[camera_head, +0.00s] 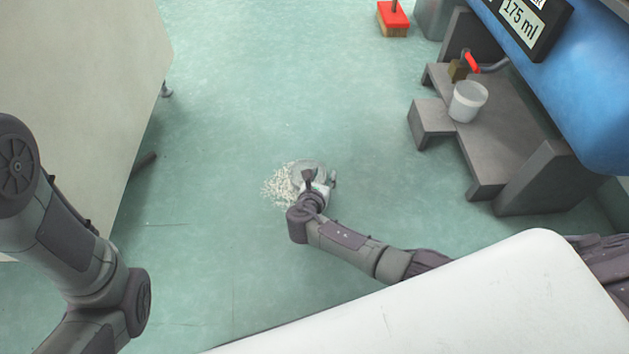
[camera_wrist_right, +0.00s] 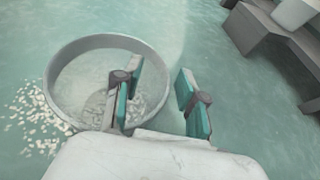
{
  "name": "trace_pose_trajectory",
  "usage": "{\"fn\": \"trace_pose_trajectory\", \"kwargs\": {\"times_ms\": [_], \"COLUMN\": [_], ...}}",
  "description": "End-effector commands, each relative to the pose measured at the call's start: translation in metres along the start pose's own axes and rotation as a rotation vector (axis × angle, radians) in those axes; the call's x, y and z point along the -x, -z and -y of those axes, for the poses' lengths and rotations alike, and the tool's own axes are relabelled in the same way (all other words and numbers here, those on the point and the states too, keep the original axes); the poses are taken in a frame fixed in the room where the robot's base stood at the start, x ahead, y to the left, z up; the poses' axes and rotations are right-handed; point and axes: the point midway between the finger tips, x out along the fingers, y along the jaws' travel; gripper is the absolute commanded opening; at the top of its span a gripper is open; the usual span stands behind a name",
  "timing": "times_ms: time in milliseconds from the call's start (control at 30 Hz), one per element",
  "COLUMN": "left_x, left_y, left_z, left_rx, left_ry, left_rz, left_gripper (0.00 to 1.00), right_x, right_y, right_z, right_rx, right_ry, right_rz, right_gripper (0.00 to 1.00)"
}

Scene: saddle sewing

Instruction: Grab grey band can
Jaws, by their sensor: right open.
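The can (camera_head: 305,168) is a round, open-topped container with a grey rim, on the green floor in the middle of the head view. In the right wrist view its ring-shaped grey rim (camera_wrist_right: 53,72) and pale see-through inside show at the left. My right gripper (camera_wrist_right: 160,92) is open. One finger appears over the can's opening, and the other is outside to the right, with the right wall between them. I cannot tell how deep the fingers reach. In the head view the right gripper (camera_head: 321,183) is at the can's near right side. My left arm shows at the left, without its gripper.
White granules (camera_head: 277,186) lie scattered on the floor beside the can. A white bucket (camera_head: 468,101) stands on a grey stepped stand (camera_head: 505,140) at the right, under a blue tank (camera_head: 585,90). A red-topped brush (camera_head: 393,18) lies at the back.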

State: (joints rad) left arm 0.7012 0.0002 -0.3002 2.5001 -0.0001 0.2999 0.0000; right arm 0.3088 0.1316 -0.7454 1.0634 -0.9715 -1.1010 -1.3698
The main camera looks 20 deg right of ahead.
Motion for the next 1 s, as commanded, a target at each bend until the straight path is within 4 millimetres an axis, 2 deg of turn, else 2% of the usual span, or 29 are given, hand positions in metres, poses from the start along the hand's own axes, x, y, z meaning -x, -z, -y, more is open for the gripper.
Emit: {"fn": "trace_pose_trajectory", "kwargs": {"times_ms": [167, 400, 1000], "left_x": [-0.0006, -0.0007, -0.004], "left_y": [0.0001, 0.0003, -0.001], "left_z": [0.0001, 0.0, 0.0007], "left_rx": [0.0, 0.0, 0.0], "left_ry": [0.0, 0.0, 0.0], "left_rz": [-0.001, -0.001, -0.002], "left_gripper": [0.4, 0.4, 0.4], "right_x": [0.0003, 0.0, 0.0013], "right_y": [-0.0007, -0.0006, -0.0043], "right_z": [-0.0002, 0.0, 0.0002], "right_rx": [0.0, 0.0, 0.0], "right_ry": [-0.001, 0.0, 0.0], "right_rz": [0.0, 0.0, 0.0], "right_gripper": [0.39, 0.0, 0.0]}}
